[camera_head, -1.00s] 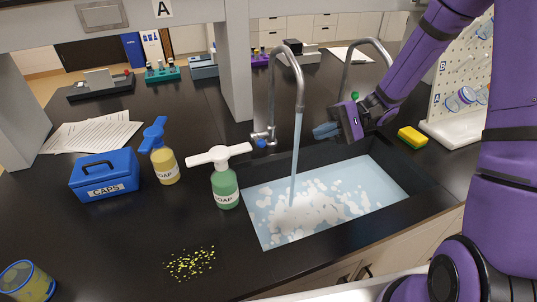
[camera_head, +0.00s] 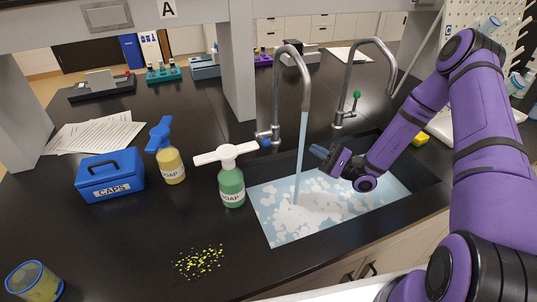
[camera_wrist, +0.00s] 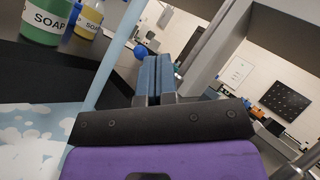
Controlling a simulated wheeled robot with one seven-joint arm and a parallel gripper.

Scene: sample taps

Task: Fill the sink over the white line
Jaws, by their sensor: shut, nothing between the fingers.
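The sink (camera_head: 262,214) holds pale blue water with white foam patches (camera_head: 310,205). A stream (camera_head: 299,158) runs into it from the left tap (camera_head: 278,95), which has a blue knob (camera_head: 266,142). The stream also shows in the wrist view (camera_wrist: 108,58). The right tap (camera_head: 346,80) has a green knob (camera_head: 356,95), and no water shows from it. My gripper (camera_head: 318,151) is shut and empty, just right of the stream above the sink. In the wrist view its blue fingers (camera_wrist: 155,72) point toward the blue knob (camera_wrist: 140,52). I cannot make out the white line.
A green soap bottle (camera_head: 231,187) stands close to the sink's left edge, with a yellow soap bottle (camera_head: 171,166) and a blue caps box (camera_head: 110,178) farther left. A yellow sponge (camera_head: 421,138) lies behind my arm. Yellow-green bits (camera_head: 199,262) lie on the front counter.

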